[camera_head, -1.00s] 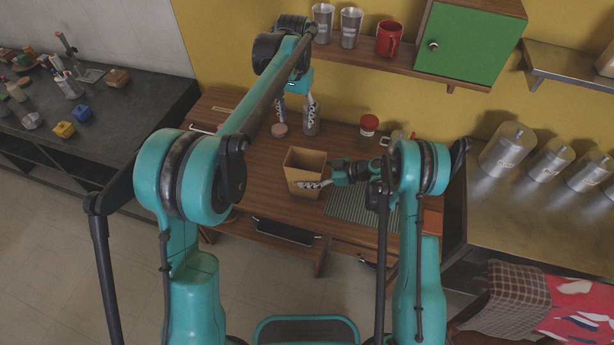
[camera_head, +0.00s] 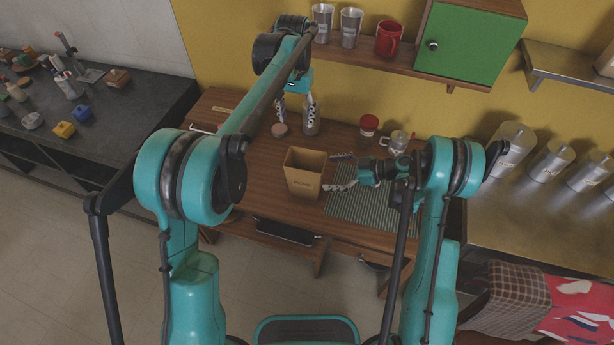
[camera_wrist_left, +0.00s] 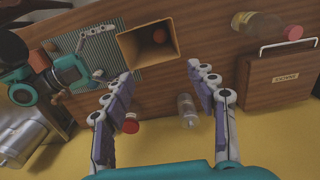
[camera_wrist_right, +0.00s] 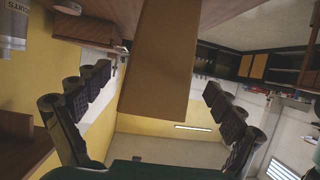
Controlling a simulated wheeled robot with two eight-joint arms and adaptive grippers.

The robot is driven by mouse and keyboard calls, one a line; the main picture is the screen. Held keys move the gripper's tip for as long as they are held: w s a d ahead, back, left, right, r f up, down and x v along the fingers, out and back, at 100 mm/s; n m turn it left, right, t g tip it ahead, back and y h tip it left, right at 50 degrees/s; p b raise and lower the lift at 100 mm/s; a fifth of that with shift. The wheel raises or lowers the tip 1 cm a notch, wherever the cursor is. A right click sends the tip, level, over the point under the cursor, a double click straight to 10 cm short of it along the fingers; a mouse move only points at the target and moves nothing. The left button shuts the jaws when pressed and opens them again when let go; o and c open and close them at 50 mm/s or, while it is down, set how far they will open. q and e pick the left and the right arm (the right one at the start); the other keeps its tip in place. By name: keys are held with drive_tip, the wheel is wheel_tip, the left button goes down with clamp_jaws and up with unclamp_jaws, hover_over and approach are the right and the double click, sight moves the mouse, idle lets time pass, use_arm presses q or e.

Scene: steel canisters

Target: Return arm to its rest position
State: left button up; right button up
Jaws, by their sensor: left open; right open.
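My right gripper (camera_head: 338,171) is low over the table, just right of an open cardboard box (camera_head: 303,180). Its fingers are spread and point at the box, with a small gap between. In the right wrist view, the box (camera_wrist_right: 157,65) stands between the open fingers, its near side facing me. My left gripper (camera_head: 296,110) is higher, above the table's back part, open and empty, fingers pointing down. The left wrist view looks down between its fingers at bare tabletop, with the box (camera_wrist_left: 130,48) beyond. A round reddish thing (camera_wrist_left: 158,36) lies inside the box.
A ribbed mat (camera_head: 362,211) lies under my right gripper. A red-lidded jar (camera_head: 368,125) and a glass mug (camera_head: 397,142) stand behind it. A shelf with steel cups (camera_head: 350,27), a red mug (camera_head: 389,38) and a green cabinet (camera_head: 470,45) hangs above. Steel canisters (camera_head: 508,150) stand right.

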drive_tip(key=shift+v, duration=1.85)
